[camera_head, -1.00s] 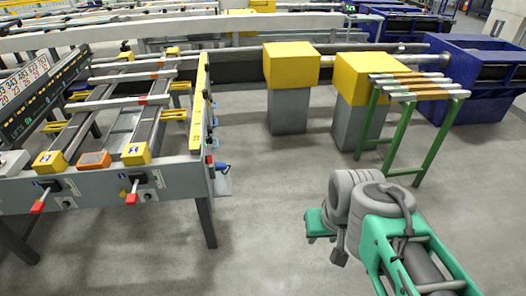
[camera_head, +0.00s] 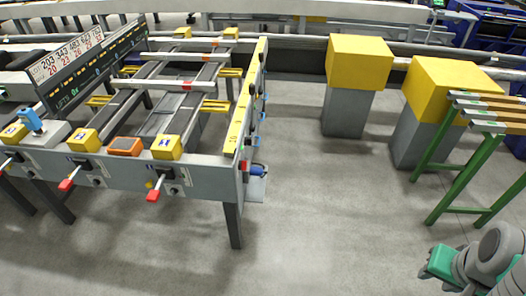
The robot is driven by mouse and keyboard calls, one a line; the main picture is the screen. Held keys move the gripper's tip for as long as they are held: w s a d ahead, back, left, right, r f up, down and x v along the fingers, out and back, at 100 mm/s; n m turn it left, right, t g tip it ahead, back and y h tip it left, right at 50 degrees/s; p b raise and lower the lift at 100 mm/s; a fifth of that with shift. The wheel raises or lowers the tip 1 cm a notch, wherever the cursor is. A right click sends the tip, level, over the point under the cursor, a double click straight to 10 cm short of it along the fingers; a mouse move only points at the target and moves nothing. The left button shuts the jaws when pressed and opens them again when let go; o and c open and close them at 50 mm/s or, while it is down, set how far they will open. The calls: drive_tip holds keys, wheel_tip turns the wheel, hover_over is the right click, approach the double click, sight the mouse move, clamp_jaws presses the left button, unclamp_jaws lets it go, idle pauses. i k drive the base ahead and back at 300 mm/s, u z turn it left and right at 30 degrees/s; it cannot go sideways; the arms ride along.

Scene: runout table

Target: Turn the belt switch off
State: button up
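The runout table (camera_head: 205,182) stands at left with a grey front panel. Red-handled levers stick out of the panel, one (camera_head: 67,184) left of centre and one (camera_head: 153,195) further right; another is at the far left edge. My gripper (camera_head: 434,264), teal, is at the lower right, well apart from the table and over the floor. Its fingers are too small and turned to tell open from shut.
Yellow boxes (camera_head: 83,140) and an orange box (camera_head: 125,146) sit on the table's front edge. A sign board (camera_head: 85,68) with numbers rises at the back left. Yellow-topped grey pillars (camera_head: 347,112) and a green rack (camera_head: 462,180) stand at right. Floor between table and gripper is clear.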

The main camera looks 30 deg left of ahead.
sight(242, 164)
drive_tip(key=i, duration=0.85)
drive_tip(key=u, duration=3.75)
